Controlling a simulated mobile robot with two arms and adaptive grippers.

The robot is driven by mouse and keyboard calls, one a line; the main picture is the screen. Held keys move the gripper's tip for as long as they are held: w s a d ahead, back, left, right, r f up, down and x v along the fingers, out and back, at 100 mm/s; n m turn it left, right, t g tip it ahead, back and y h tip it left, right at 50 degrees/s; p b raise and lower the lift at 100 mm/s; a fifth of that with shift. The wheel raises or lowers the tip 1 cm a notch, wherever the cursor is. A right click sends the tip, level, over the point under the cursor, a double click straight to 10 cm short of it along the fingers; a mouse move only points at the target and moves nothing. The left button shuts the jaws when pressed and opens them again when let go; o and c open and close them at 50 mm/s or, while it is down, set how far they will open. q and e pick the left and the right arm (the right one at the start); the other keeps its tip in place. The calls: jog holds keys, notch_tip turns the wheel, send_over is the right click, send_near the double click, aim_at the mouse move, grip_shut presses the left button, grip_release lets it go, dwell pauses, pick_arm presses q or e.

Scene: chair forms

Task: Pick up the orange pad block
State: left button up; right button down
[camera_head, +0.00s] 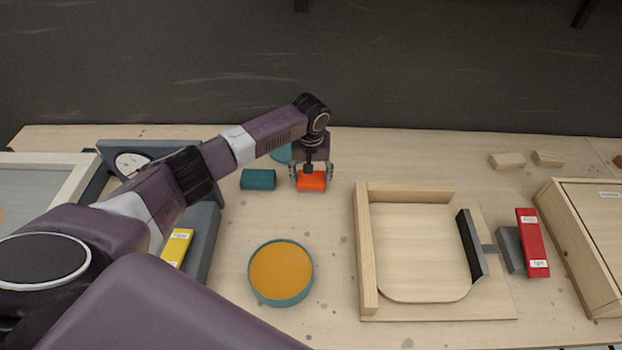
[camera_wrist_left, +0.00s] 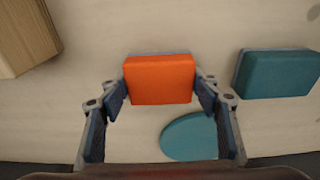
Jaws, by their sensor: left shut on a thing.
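The orange pad block (camera_head: 311,182) is near the back middle of the table in the head view. My left gripper (camera_head: 311,174) comes down over it from above. In the left wrist view the orange pad block (camera_wrist_left: 160,79) sits between the two fingertips of my left gripper (camera_wrist_left: 160,88), which touch its left and right sides. The gripper is shut on it. I cannot tell whether the block is resting on the table or slightly lifted. My right gripper is not in view.
A teal block (camera_head: 258,179) lies just left of the orange one. A round teal piece (camera_wrist_left: 189,137) is close by. A round orange-topped pad (camera_head: 281,272) lies nearer. A wooden fixture (camera_head: 363,250) with a seat panel stands to the right, beside a red clamp (camera_head: 532,243).

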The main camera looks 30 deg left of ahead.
aim_at(311, 177)
pick_arm(q)
notch_tip(311, 177, up, 20)
jog(key=b, duration=0.3)
dwell(0.3)
jog(key=o, duration=0.6)
jog(key=c, duration=0.4)
